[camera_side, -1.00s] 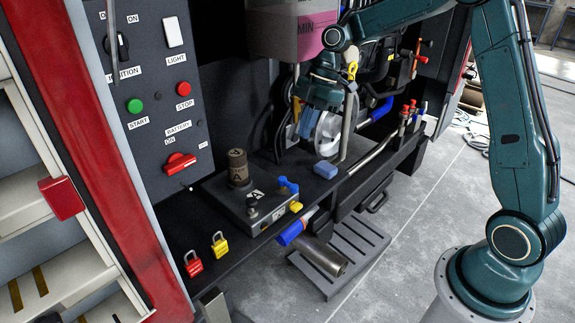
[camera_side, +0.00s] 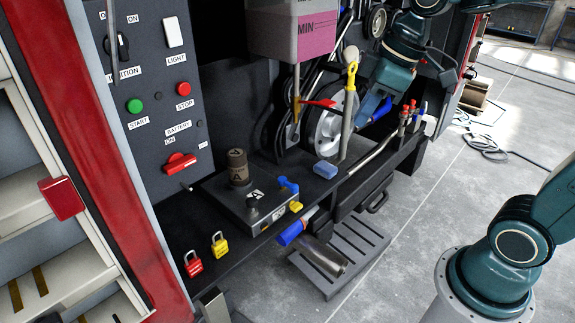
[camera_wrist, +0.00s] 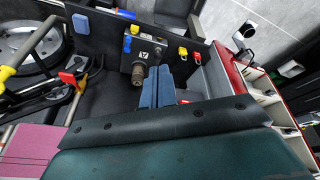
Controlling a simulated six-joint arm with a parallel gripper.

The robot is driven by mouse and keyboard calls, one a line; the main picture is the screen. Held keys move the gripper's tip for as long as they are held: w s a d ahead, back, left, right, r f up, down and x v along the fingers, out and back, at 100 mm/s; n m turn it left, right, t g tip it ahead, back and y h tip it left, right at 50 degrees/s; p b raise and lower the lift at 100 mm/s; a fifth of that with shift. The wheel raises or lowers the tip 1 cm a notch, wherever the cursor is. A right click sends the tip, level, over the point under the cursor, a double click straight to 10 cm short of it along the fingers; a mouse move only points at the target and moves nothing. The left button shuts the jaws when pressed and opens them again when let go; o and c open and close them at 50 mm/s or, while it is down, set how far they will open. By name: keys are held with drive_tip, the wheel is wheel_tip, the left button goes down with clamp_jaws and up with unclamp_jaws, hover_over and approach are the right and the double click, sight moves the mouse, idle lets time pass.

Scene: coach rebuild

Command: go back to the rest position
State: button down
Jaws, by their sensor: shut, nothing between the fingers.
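My gripper (camera_side: 365,112) is at the right part of the machine's dark shelf, in front of the white wheel-like disc's right side in the side view. Its fingers point down and to the left. In the wrist view my gripper (camera_wrist: 157,86) shows two blue-teal fingers side by side, closed, with nothing held between them. The arm reaches it from the upper right; much of it is outside the side view. The white disc (camera_side: 324,128) also shows in the wrist view (camera_wrist: 25,42).
A grey box (camera_side: 225,198) with a brown knob stands on the shelf, near red (camera_side: 193,264) and yellow (camera_side: 219,245) padlocks. A tank (camera_side: 290,42) with pink liquid hangs above. A blue sponge-like block (camera_side: 325,170) lies at the shelf edge.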

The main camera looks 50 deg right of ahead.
drive_tip(key=s+d+f+m+t+h, duration=0.1)
drive_tip(key=s+m+t, duration=0.1)
drive_tip(key=s+m, duration=0.4)
drive_tip(key=shift+s+m, duration=0.3)
drive_tip(key=shift+s, duration=2.55)
